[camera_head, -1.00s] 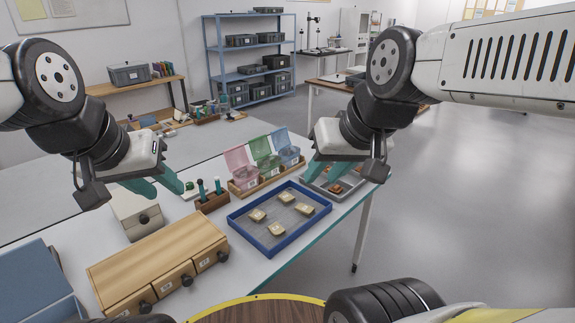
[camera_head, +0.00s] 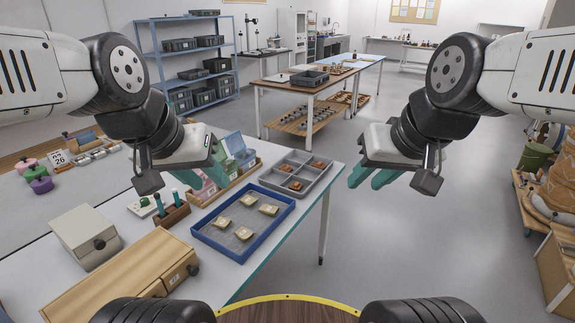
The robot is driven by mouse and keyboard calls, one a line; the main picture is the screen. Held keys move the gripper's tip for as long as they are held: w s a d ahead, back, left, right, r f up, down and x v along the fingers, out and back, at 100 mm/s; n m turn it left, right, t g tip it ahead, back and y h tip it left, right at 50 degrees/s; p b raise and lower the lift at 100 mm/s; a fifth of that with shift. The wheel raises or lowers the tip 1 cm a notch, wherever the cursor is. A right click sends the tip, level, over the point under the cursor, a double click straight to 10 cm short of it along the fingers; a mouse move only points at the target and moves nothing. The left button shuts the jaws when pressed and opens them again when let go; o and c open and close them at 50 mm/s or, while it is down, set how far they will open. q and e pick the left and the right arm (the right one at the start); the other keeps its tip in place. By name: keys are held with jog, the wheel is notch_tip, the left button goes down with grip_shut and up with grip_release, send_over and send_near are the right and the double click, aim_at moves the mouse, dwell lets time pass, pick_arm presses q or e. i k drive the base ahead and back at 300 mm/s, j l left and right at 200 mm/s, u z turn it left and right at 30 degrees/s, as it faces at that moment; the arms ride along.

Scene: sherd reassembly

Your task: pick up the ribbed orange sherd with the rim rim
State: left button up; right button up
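Three small orange-brown sherds lie in the grey divided tray at the table's right end: one at the back right (camera_head: 319,165), one at the left (camera_head: 285,168) and one at the front (camera_head: 296,185). They are too small to tell which is ribbed or has a rim. My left gripper (camera_head: 216,168) is raised left of the grey tray (camera_head: 272,181), in front of the lidded bins in this view. Its teal fingers look apart and empty. My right gripper (camera_head: 370,176) is raised right of the tray, past the table's edge. Its teal fingers are apart and empty.
Open floor (camera_head: 400,240) lies right of the table.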

aim_at(286, 169)
jog(key=i+l+u, duration=0.1)
jog(key=u, duration=0.5)
jog(key=i+l+u, duration=0.3)
jog(key=l, duration=0.35)
jog(key=i+l+u, duration=0.15)
jog(key=l, duration=0.2)
jog(key=i+l+u, duration=0.15)
jog(key=l, duration=0.2)
jog(key=i+l, duration=0.15)
jog(key=l, duration=0.25)
jog(key=i+l, duration=0.15)
jog(key=l, duration=0.2)
